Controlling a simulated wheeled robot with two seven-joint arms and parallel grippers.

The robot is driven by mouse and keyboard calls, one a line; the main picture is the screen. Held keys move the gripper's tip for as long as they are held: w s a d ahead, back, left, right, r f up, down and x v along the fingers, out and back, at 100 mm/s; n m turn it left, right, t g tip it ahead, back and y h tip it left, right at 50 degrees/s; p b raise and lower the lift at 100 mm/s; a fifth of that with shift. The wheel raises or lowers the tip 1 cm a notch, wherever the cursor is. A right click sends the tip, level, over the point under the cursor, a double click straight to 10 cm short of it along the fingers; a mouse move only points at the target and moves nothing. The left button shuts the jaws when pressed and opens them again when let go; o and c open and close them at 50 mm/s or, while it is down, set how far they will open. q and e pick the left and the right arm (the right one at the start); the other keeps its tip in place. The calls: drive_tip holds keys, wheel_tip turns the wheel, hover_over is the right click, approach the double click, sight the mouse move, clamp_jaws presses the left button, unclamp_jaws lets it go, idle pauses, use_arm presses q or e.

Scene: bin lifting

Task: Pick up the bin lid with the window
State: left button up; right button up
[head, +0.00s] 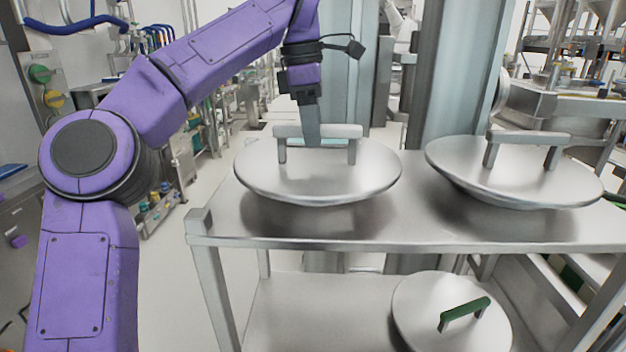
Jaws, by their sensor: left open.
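My left gripper (309,132) points down at the bar handle (342,131) of the left metal lid (225,169) on the upper shelf. It is open, and a finger overlaps the middle of the handle; the other finger is not clearly seen. I cannot tell whether it touches the bar. This lid is round and shallow and appears to rest on the shelf. A second, similar lid (545,185) with a grey handle sits to the right. A third lid (420,305) with a green handle lies on the lower shelf. My right gripper is out of view.
The metal shelf (400,228) has a raised post at its front left corner (200,222). Bare shelf lies between the two upper lids. Tall grey columns (462,70) stand behind. Other machinery fills the background, with open floor (180,265) at left.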

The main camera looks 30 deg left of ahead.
sight(317, 151)
use_arm(q)
drive_tip(key=w+f, duration=0.2)
drive_tip(key=f, duration=0.1)
drive_tip(key=shift+w+d+f, duration=0.15)
drive_tip(key=shift+w+d, duration=0.05)
drive_tip(key=shift+w, duration=0.1)
drive_tip(key=shift+w+a, duration=0.1)
drive_tip(key=shift+w, duration=0.05)
drive_tip(key=shift+s+r, duration=0.2)
drive_tip(key=shift+s, duration=0.25)
drive_tip(key=shift+s+r, duration=0.2)
drive_tip(key=shift+s, duration=0.25)
drive_tip(key=shift+w+f, duration=0.45)
drive_tip(key=shift+w, duration=0.05)
drive_tip(key=shift+s+r, duration=0.1)
drive_tip(key=shift+s, duration=0.15)
drive_tip(key=shift+c, duration=0.9)
clamp_jaws()
